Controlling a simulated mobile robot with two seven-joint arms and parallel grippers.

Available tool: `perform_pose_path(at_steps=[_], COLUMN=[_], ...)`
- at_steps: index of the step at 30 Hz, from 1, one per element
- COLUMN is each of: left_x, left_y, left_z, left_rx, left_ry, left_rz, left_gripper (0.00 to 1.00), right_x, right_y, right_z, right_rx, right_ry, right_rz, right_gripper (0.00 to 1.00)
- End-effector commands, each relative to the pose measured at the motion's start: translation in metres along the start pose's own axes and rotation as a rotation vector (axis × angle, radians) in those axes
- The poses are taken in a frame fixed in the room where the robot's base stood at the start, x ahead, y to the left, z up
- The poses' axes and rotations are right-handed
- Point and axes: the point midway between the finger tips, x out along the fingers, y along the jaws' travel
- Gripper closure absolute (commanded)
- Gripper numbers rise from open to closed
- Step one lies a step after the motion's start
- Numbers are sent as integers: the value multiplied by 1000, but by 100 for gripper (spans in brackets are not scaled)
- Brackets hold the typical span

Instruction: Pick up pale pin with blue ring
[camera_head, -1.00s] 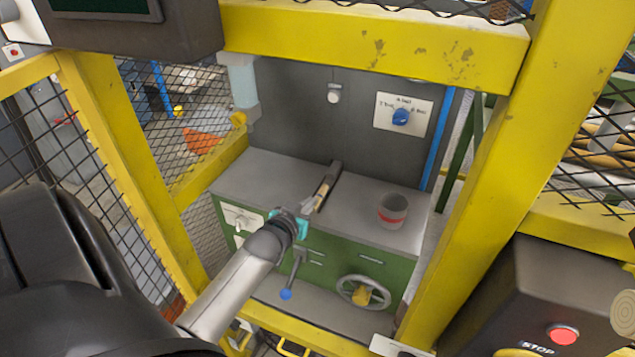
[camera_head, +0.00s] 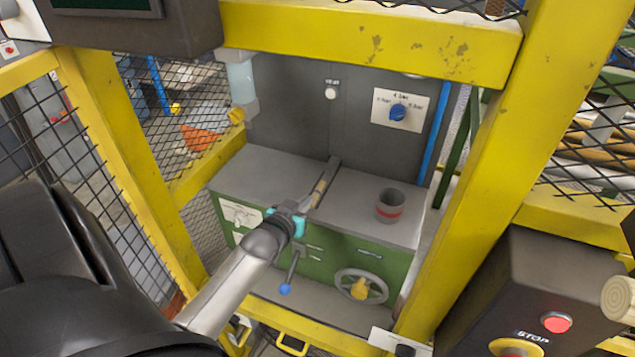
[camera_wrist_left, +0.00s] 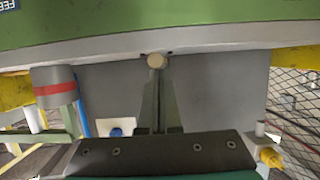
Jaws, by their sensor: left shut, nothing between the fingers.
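A pale wooden pin (camera_head: 320,188) lies in a dark channel on top of the grey and green machine (camera_head: 270,170). I cannot make out a blue ring on it. My left gripper (camera_head: 308,202) reaches over the machine's front edge, with its fingertips at the near end of the pin. In the left wrist view a round pale end (camera_wrist_left: 157,61), probably the pin's, shows just beyond the tips of the left gripper (camera_wrist_left: 158,72). The fingers are together with nothing held between them. My right gripper is out of view.
A grey cup with a red band (camera_head: 390,205) stands on the machine top, right of the channel. Yellow guard posts (camera_head: 490,170) and a top beam (camera_head: 380,38) frame the opening. A stop-button box (camera_head: 530,295) is at lower right. A handwheel (camera_head: 361,287) sits on the machine front.

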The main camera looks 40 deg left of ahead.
Motion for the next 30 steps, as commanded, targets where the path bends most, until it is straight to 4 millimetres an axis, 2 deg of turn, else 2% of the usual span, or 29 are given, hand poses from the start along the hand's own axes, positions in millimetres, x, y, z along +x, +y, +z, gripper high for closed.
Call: perform_pose_path(at_steps=[1,11,19,26,30], left_x=[-1,-1,-6,-4,-26], left_y=[0,0,0,2,2], left_z=[11,10,-7,-9,1], left_rx=[-1,-1,-1,-1,0], left_ry=[-26,-26,-22,-31,-30], left_rz=[-1,-1,-1,1,0], left_gripper=[100,100,100,100,100], right_x=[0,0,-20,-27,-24], right_y=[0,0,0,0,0], right_z=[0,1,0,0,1], right_rx=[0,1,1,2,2], right_ry=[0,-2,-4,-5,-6], right_rz=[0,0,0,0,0], right_gripper=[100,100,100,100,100])
